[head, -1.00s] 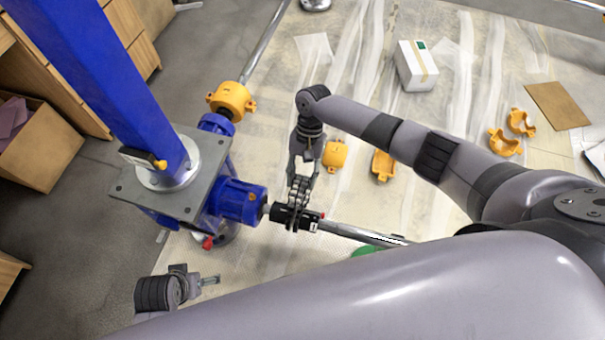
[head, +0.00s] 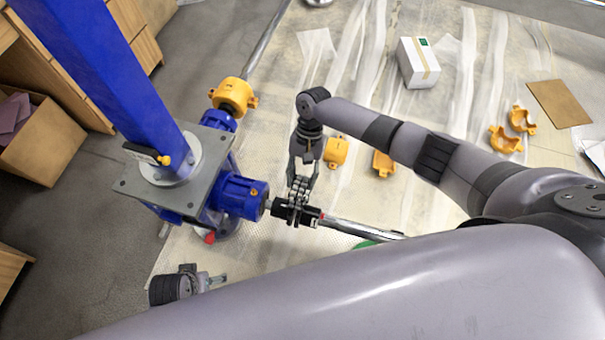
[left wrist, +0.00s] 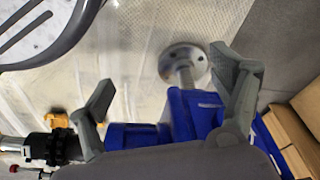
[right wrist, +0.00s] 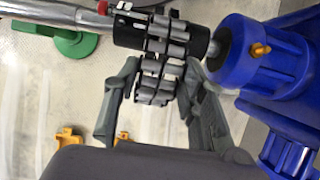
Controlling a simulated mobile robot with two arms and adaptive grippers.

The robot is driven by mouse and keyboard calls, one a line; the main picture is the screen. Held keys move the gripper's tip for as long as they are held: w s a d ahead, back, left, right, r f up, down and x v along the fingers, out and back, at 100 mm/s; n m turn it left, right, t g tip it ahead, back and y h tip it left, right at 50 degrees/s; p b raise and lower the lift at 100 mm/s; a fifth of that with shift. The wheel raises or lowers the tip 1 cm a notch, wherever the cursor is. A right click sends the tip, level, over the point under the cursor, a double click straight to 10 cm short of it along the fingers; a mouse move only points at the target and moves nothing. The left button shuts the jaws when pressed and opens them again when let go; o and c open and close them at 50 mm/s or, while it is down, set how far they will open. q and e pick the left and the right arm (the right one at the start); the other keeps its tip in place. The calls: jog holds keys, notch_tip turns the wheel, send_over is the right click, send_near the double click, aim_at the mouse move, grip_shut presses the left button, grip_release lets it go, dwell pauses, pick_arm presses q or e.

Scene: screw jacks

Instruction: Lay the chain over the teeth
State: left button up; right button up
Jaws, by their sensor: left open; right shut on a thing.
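The grey roller chain (right wrist: 165,50) lies across the black shaft coupling (right wrist: 129,32) in the right wrist view, and its lower end hangs between my right fingers. The teeth under it are mostly hidden. In the head view the chain (head: 297,190) is at the coupling (head: 282,208), beside the blue gear unit (head: 240,196) of the screw jack. My right gripper (head: 301,180) is shut on the chain, fingers pointing down at the coupling. My left gripper (head: 212,282) is open and empty at the lower left; the left wrist view shows its spread fingers (left wrist: 165,80) near the blue jack.
A steel shaft (head: 360,230) runs right from the coupling. A yellow coupling cover (head: 232,95) sits behind the jack. Loose yellow cover halves (head: 336,151), a white box (head: 418,62) and a cardboard sheet (head: 559,103) lie on the floor sheeting. An open carton (head: 40,140) stands at left.

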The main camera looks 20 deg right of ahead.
aim_at(298, 192)
jog(key=shift+s+a+p, duration=0.25)
jog(key=shift+s+p, duration=0.1)
jog(key=shift+s+a+p, duration=0.3)
jog(key=shift+s+p, duration=0.1)
pick_arm(q)
notch_tip(298, 192, down, 6)
jog(key=s, duration=0.2)
jog(key=shift+s+a+f+p, duration=0.15)
jog(key=shift+p, duration=0.15)
pick_arm(e)
jog(key=shift+s+a+f, duration=0.15)
jog(key=shift+s+a, duration=0.1)
jog(key=shift+s, duration=0.1)
jog(key=shift+s+a+p, duration=0.25)
jog(key=shift+s+p, duration=0.15)
pick_arm(q)
jog(key=s+f, duration=0.2)
jog(key=shift+s+a+f+g, duration=0.15)
jog(key=shift+s+f+g, duration=0.15)
jog(key=shift+s+f, duration=0.1)
pick_arm(e)
jog(key=shift+s+f, duration=0.1)
pick_arm(q)
jog(key=shift+w, duration=0.3)
pick_arm(e)
jog(key=shift+f, duration=0.1)
